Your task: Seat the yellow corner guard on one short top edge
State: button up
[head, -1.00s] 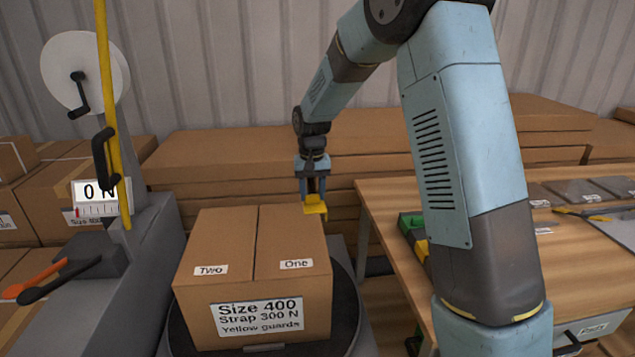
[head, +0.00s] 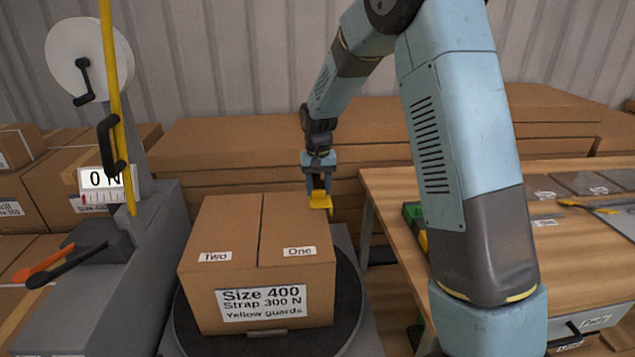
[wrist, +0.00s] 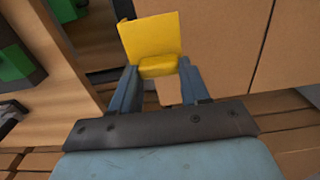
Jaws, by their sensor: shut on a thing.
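The yellow corner guard (head: 320,200) is an L-shaped piece, also in the wrist view (wrist: 152,40). My gripper (head: 319,188) is shut on it, with one finger on each side in the wrist view (wrist: 158,75). The cardboard box (head: 222,232) stands on a dark round turntable (head: 350,318), its top flaps labelled Two and One. Its front label reads Size 400, Strap 300 N, Yellow guards. The guard shows at the box's right rear top edge in the head view. I cannot tell whether it touches the box.
A grey strapping stand (head: 150,240) with a yellow strap (head: 112,110), crank handles and a 0 N gauge is at the left. Stacked cardboard (head: 230,140) lies behind.

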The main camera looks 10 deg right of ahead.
jog(key=shift+f, duration=2.85)
jog(key=shift+a+f, duration=0.1)
jog(key=shift+a, duration=0.05)
jog(key=o, duration=1.1)
notch_tip(320, 180, up, 14)
jog(key=shift+f, duration=0.15)
